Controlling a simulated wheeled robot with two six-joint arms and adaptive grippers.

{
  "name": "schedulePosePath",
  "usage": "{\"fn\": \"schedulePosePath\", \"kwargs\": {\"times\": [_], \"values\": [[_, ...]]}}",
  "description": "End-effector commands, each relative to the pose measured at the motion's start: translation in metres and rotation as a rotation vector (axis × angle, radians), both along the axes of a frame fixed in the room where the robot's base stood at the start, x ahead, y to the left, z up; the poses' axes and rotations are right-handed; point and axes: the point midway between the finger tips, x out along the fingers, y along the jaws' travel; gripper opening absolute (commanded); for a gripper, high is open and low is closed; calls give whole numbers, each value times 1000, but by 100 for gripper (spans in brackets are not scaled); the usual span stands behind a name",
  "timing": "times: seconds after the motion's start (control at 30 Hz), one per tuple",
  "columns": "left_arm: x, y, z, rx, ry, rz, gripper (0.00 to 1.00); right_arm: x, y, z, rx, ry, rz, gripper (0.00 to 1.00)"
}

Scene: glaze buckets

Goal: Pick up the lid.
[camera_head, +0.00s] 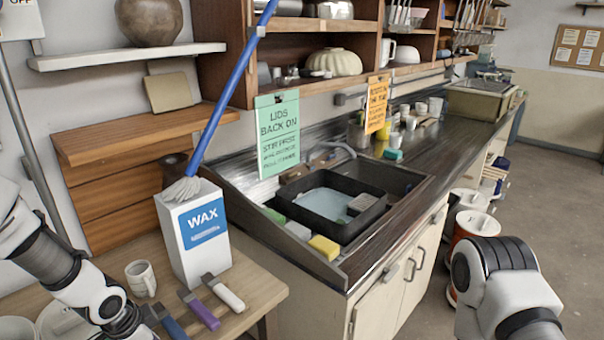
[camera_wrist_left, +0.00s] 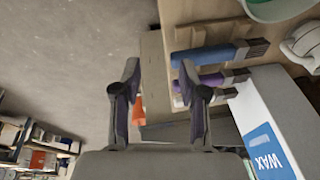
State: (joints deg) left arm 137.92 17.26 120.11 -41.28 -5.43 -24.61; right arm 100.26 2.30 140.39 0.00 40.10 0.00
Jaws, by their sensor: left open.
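In the head view, pale round lids sit on buckets on the floor at the right; the nearest lid (camera_head: 477,223) tops an orange-red bucket (camera_head: 470,248). My left arm comes in at the lower left, and its gripper is mostly cut off by the bottom edge. In the left wrist view my left gripper (camera_wrist_left: 157,88) is open with nothing between its fingers. An orange patch (camera_wrist_left: 138,110) shows far beyond the fingers; I cannot tell if it is a bucket. My right arm shows at the lower right, but its gripper is out of view.
The wooden table (camera_head: 262,288) carries a white WAX box (camera_head: 197,235), a mug (camera_head: 141,278) and blue, purple and white-handled brushes (camera_head: 199,310) close to my left gripper. A blue pole (camera_head: 230,90) leans above the box. The sink counter (camera_head: 345,262) stands to the right.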

Motion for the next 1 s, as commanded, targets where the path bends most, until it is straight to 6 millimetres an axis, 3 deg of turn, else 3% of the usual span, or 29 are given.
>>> {"fn": "schedulePosePath", "kwargs": {"times": [0.23,0.37,0.53,0.67,0.77,0.9,1.0], "values": [[-27,-3,-55,17,107,-18,43,0,0,-11,0,-1,0,40],[-53,-8,-88,26,186,-28,43,1,0,-18,0,-1,1,40],[-102,-19,-138,23,315,-14,43,0,0,-28,0,-1,0,40],[-154,-35,-183,3,424,57,43,0,0,-39,0,0,0,40],[-203,-49,-218,-13,503,177,43,0,0,-48,0,0,0,40],[-273,-63,-256,3,545,501,43,0,0,-61,0,-1,0,40],[-270,-57,-251,12,435,735,43,0,0,-58,0,0,0,40]]}}
